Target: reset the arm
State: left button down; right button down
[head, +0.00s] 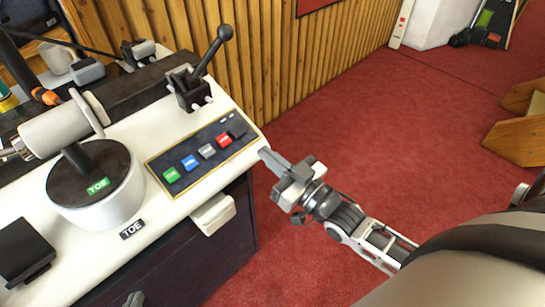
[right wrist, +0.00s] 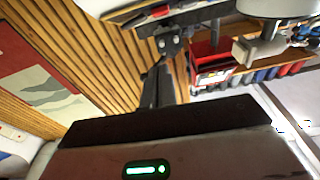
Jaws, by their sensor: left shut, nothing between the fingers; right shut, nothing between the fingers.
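My right gripper (head: 268,156) is shut and empty. Its arm comes in from the lower right, and its fingertips point left at the bench's right edge, close to the button panel (head: 202,149). I cannot tell whether they touch the bench. In the right wrist view its dark fingers (right wrist: 158,88) stand together beyond the gripper body. A small grey tip (head: 135,299) at the bottom edge of the head view looks like my left gripper, shut, in front of the dark cabinet; the rest of it is out of frame.
A wood-slat wall (head: 260,40) stands behind. Red floor (head: 380,130) to the right is clear up to a wooden piece (head: 517,140).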

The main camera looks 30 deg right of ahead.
jog(key=shift+s, duration=0.3)
jog(key=s+a+f+g+h, duration=0.1)
jog(key=s+a+f+g, duration=0.2)
jog(key=s+f+g, duration=0.1)
jog(key=s+a+f+m+g+h, duration=0.1)
jog(key=s+a+f+g, duration=0.2)
jog(key=s+f+g, duration=0.1)
jog(key=s+f+p, duration=0.1)
jog(key=s, duration=0.1)
jog(key=shift+s+a, duration=0.4)
dwell(0.5)
